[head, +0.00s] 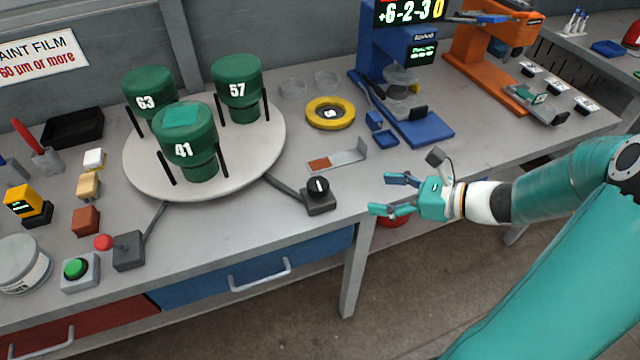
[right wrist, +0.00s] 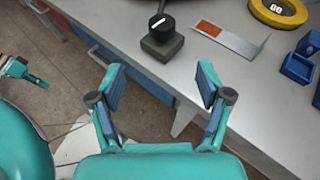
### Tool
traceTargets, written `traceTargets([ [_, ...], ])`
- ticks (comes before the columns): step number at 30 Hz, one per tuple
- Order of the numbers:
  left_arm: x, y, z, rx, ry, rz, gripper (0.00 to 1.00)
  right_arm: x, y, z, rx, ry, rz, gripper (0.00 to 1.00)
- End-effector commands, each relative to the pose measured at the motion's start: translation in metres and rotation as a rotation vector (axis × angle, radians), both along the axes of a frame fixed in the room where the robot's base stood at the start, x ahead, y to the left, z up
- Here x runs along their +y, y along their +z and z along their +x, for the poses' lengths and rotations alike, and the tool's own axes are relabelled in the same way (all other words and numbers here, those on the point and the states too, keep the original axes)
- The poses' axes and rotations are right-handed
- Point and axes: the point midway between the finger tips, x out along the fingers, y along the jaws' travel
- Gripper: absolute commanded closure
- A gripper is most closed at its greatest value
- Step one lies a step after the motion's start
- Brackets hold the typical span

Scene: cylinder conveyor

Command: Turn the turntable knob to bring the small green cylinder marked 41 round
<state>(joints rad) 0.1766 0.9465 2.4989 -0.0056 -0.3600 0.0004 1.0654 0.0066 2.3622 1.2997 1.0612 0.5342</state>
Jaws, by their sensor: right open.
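The small green cylinder marked 41 (head: 196,148) stands upright at the front of the round pale turntable (head: 250,165), with a lighter green patch on top. The cylinders marked 63 (head: 147,90) and 57 (head: 238,80) stand behind it. The black knob (head: 318,186), with a white mark, sits on a dark box right of the turntable; it also shows in the right wrist view (right wrist: 162,24). My right gripper (head: 383,194) is open and empty, right of the knob and apart from it. What seems to be my left gripper (right wrist: 18,69) shows partly in the right wrist view.
A box with a red ball lever (head: 103,242) and a green button (head: 75,268) stand at the front left. A metal strip with a brown patch (head: 335,159) lies behind the knob. A yellow ring (head: 330,113) and a blue stand (head: 415,130) are farther back.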

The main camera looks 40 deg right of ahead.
Motion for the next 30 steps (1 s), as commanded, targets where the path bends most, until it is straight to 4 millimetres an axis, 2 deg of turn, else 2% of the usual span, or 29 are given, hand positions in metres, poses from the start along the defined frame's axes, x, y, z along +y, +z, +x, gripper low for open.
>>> traceTargets([
  [3, 0.000, 0.000, 0.000, 0.000, 0.000, 0.000, 1.00, 0.001, 0.002, 0.008, -0.015, -0.013, 0.011, 0.23],
  [8, 0.000, 0.000, 0.000, 0.000, 0.000, 0.000, 1.00, 0.013, -0.008, 0.027, -0.012, -0.008, 0.012, 0.23],
  [24, 0.000, 0.002, 0.000, 0.000, 0.000, 0.000, 1.00, 0.058, -0.050, 0.118, -0.009, -0.006, 0.009, 0.23],
  [30, 0.000, 0.003, 0.000, 0.000, 0.000, 0.000, 1.00, 0.065, -0.058, 0.135, -0.010, -0.010, 0.008, 0.23],
])
